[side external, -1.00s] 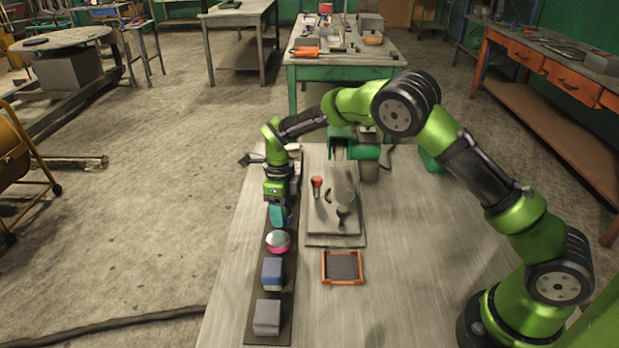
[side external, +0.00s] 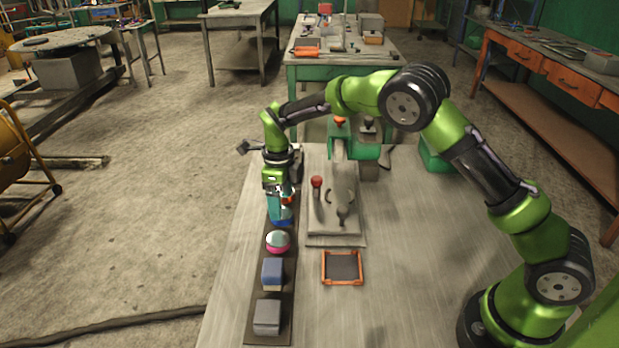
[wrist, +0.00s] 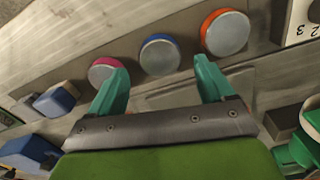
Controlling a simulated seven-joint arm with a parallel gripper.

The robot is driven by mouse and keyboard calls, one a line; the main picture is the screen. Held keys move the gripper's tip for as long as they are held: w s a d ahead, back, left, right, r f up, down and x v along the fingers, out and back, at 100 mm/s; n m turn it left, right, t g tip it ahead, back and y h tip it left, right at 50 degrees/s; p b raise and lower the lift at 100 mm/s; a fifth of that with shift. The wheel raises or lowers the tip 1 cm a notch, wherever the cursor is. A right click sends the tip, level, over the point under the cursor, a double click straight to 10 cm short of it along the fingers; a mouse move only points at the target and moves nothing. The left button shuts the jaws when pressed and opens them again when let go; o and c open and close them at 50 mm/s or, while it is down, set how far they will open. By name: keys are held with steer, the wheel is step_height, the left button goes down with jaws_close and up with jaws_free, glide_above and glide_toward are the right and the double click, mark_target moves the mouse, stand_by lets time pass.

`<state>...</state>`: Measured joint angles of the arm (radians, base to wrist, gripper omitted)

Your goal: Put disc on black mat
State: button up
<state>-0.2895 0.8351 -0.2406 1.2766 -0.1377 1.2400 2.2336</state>
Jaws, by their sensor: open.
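Several objects stand in a row on a dark strip (side external: 255,336). A disc with a pink rim and pale top (side external: 278,241) is nearest my gripper on the near side; it also shows in the wrist view (wrist: 102,71). A blue-rimmed disc (wrist: 159,56) lies between and just beyond my fingertips in the wrist view. An orange-rimmed disc (wrist: 226,34) is to its right. My gripper (side external: 281,215) is open and empty over the row, its teal fingers pointing down. The black mat (side external: 342,266) is bare inside an orange frame, right of the strip.
A blue block (side external: 272,274) and a grey block (side external: 267,316) stand at the near end of the strip. A grey plate (side external: 335,225) with a red knob (side external: 316,182) lies beyond the mat. The tabletop right of the mat is clear.

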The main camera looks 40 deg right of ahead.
steer(key=s+d+r+n+t+y, duration=0.1)
steer(key=s+r+n, duration=0.2)
steer(key=r, duration=0.6)
steer(key=s+d+r+n+t, duration=0.1)
steer(key=s+d+r+n, duration=0.15)
steer(key=r, duration=0.55)
steer(key=s+r+n+t, duration=0.1)
steer(key=s+n+t, duration=0.1)
steer(key=s+n, duration=0.8)
steer(key=s+r+n+t+y, duration=0.1)
steer(key=s+r+n+t, duration=0.1)
steer(key=s+n, duration=0.7)
steer(key=s+d+t, duration=0.1)
steer(key=s, duration=0.3)
steer(key=shift+n, duration=0.35)
